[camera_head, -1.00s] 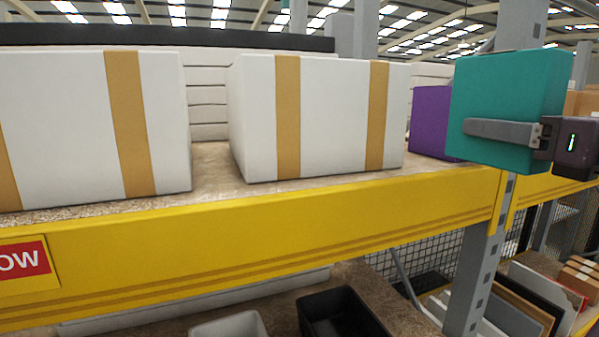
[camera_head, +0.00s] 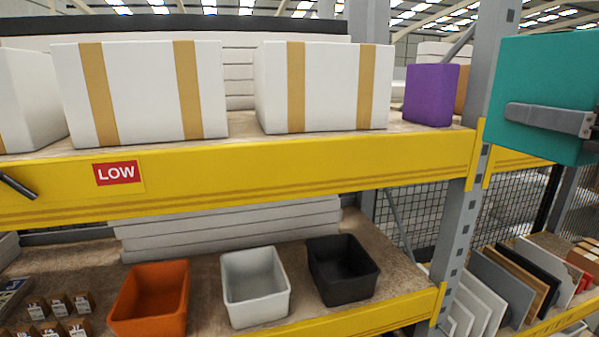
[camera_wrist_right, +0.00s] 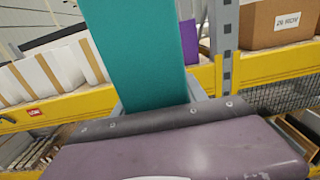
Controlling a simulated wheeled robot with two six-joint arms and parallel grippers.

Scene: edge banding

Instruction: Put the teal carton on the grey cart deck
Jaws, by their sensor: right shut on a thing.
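The teal carton (camera_head: 550,75) is at the right edge of the head view, held up in front of the rack and clear of the shelf. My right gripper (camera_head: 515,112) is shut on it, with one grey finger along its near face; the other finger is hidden. In the right wrist view the carton (camera_wrist_right: 140,50) stands up beyond the purple-grey gripper body. A short dark bar (camera_head: 18,186) at the left edge may be part of my left gripper; its jaws cannot be made out. I see no grey cart deck in either view.
The yellow shelf beam (camera_head: 300,165) crosses the view, with white taped cartons (camera_head: 325,85) and a purple box (camera_head: 430,95) on the upper shelf. A grey rack upright (camera_head: 470,200) stands near the teal carton. Orange (camera_head: 150,295), white and black bins sit below.

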